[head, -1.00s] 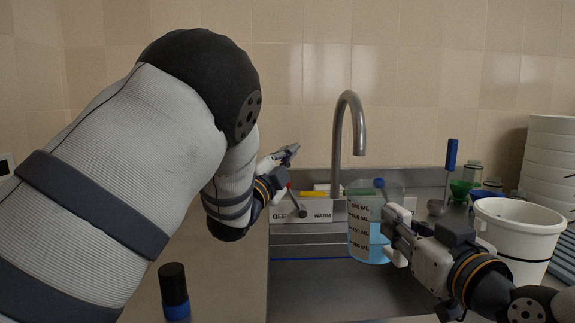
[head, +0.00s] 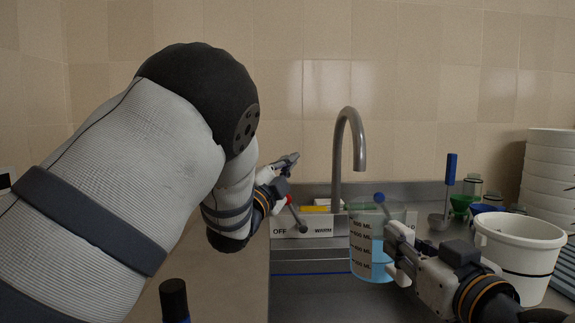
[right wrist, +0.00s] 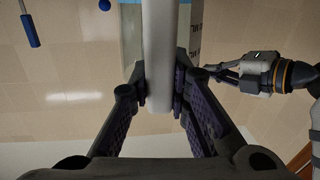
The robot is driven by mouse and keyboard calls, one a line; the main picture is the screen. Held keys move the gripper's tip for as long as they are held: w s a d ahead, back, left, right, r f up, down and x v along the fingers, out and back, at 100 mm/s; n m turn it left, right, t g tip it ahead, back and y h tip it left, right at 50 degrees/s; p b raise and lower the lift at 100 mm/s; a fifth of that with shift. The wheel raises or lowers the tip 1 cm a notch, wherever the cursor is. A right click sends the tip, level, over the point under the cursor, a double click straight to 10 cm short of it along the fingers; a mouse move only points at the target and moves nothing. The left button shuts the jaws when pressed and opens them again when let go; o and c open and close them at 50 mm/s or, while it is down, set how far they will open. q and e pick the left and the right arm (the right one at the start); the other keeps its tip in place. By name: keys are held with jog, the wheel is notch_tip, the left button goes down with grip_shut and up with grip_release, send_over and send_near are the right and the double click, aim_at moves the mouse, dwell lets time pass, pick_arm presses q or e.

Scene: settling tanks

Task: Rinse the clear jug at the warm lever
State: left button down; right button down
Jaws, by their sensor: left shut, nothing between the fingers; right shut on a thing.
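The clear jug (head: 366,262), marked in ML and part filled with blue liquid, is upright over the sink below the tap spout (head: 359,160). No stream shows from the spout. My right gripper (head: 398,240) is shut on its white handle, which also shows between the fingers in the right wrist view (right wrist: 158,50). The red-tipped lever (head: 296,213) stands at the panel marked OFF and WARM (head: 322,231), tilted left toward OFF. My left gripper (head: 290,160) is shut and empty just above its tip; contact cannot be told. A blue-knobbed lever (head: 380,197) is partly behind the jug.
A white bucket (head: 518,250) stands right of my right gripper, with stacked white bowls (head: 549,170) behind. A blue-handled ladle (head: 450,175) and a green funnel (head: 462,204) are at the back right. A dark bottle (head: 174,300) stands front left. The sink (head: 310,285) is clear at left.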

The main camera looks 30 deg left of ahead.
dwell(0.4)
jog(key=s+d+r, duration=0.2)
jog(key=s+r, duration=0.2)
jog(key=shift+d, duration=0.4)
jog(key=shift+s, duration=0.1)
dwell(0.7)
